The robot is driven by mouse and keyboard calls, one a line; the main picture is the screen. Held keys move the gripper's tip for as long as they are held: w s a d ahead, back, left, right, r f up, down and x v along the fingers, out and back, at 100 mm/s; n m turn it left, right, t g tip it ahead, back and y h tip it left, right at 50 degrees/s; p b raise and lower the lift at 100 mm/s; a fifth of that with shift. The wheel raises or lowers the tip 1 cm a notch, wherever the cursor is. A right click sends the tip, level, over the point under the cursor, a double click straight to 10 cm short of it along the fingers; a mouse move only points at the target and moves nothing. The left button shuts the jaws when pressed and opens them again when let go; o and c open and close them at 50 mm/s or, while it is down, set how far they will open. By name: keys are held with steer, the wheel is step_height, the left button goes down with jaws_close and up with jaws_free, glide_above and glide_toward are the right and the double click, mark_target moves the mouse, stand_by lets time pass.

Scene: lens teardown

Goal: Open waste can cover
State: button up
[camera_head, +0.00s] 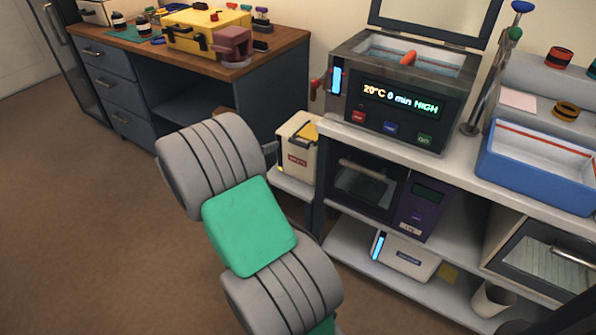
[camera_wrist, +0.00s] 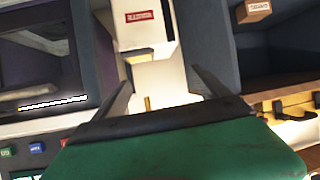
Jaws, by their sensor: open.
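In the wrist view the can (camera_wrist: 145,32) appears upside down, beyond the fingers. I cannot tell the cover's exact state. My gripper (camera_wrist: 162,92) is open and empty, its two dark fingers spread on either side of the pale area below the can. A small yellow piece shows between them; no contact is visible.
The bench holds an ultrasonic bath (camera_head: 400,125) and a blue tray (camera_head: 540,165). A dark oven (camera_head: 365,190) stands on the shelf below, right of the can. A blue desk (camera_head: 265,110) with a yellow case (camera_head: 207,32) stands on the left. The brown floor is clear at lower left.

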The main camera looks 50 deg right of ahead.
mark_target(297, 144)
steer(key=shift+o, duration=0.8)
steer(key=s+d+f+m+g+h+b, duration=0.1)
steer(key=s+d+f+m+h+b, duration=0.1)
steer(key=d+f+h+b, duration=0.3)
steer(key=d+f, duration=0.3)
steer(key=f, duration=0.2)
steer(key=shift+s+d+f, duration=0.15)
steer(key=shift+s+d, duration=0.25)
steer(key=shift+h, duration=0.3)
steer(key=d, duration=0.2)
steer(key=d+b, duration=0.1)
steer(key=d, duration=0.5)
steer(key=shift+w+r, duration=0.25)
steer(key=shift+r, duration=0.05)
